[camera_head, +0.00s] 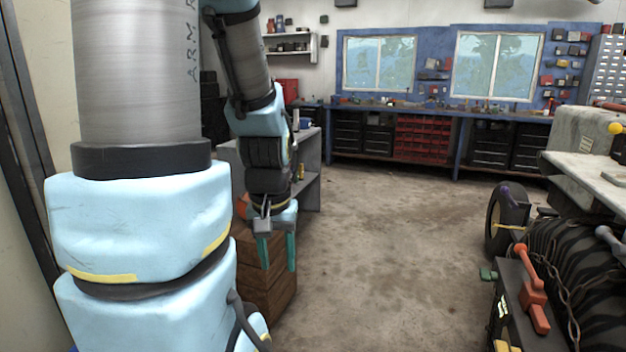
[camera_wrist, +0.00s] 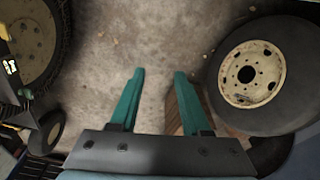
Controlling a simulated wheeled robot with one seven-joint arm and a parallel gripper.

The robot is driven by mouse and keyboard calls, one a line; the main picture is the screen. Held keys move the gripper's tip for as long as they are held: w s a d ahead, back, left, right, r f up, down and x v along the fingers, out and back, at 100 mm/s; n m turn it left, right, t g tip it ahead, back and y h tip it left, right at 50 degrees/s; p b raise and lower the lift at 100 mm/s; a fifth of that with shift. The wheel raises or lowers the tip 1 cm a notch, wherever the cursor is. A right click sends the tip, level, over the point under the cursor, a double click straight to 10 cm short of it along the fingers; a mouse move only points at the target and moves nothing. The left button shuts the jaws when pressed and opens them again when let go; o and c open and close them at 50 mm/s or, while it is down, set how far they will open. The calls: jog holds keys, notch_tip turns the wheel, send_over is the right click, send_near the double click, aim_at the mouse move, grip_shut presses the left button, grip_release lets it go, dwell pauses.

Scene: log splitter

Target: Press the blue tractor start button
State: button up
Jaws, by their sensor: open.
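I cannot pick out a blue start button in either view. A machine (camera_head: 515,300) with levers, which may be the tractor, stands at the right edge of the head view, partly cut off. It carries an orange-red lever (camera_head: 532,290). My gripper (camera_head: 278,268) hangs pointing down left of the middle, well apart from this machine. In the wrist view its two teal fingers (camera_wrist: 159,73) are spread, with only floor between the tips. My gripper is open and empty.
A wooden block (camera_head: 268,280) stands by my gripper. A wheel (camera_head: 507,222) stands beside the machine. The wrist view shows a large cream-rimmed wheel (camera_wrist: 252,74) at right and a tyre (camera_wrist: 60,40) at left. A workbench (camera_head: 440,110) lines the back. The middle floor is clear.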

grip_shut()
dwell(1.0)
